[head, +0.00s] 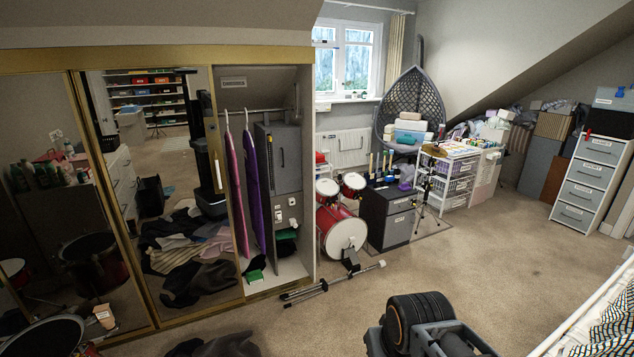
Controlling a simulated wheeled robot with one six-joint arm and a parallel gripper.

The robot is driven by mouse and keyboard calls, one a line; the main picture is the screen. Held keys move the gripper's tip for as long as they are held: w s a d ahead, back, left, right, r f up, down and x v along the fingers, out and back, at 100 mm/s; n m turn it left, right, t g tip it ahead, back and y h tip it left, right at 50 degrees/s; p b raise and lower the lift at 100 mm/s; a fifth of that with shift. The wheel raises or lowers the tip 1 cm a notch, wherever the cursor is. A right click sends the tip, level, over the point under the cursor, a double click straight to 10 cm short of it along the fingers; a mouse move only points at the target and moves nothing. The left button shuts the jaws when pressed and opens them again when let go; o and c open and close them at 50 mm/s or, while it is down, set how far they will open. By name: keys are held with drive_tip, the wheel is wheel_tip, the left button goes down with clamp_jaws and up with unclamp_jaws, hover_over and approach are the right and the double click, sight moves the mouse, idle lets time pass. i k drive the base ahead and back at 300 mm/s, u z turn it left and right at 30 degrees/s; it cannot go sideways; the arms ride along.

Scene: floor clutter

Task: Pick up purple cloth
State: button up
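Two long garments hang from a rail in the open part of the wardrobe, one pinkish-purple (237,185) and one deeper purple cloth (262,175). A small purple item (405,186) lies on top of the dark drawer unit beside the drums; I cannot tell whether it is cloth. Part of my own arm shows at the bottom centre, well apart from all of these. My gripper's fingers are not seen.
Mirrored doors (165,200) cover the wardrobe's left side and reflect clothes on the floor. A red drum kit (342,230), a fallen stand (335,282) and the dark drawer unit (390,215) stand right of the wardrobe. Carpet (500,265) is clear at centre right. A patterned bed (605,325) is lower right.

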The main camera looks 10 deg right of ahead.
sight(404, 188)
drive_tip(key=i, duration=2.75)
drive_tip(key=z, duration=1.8)
drive_tip(key=i, duration=4)
drive_tip(key=u, duration=3.8)
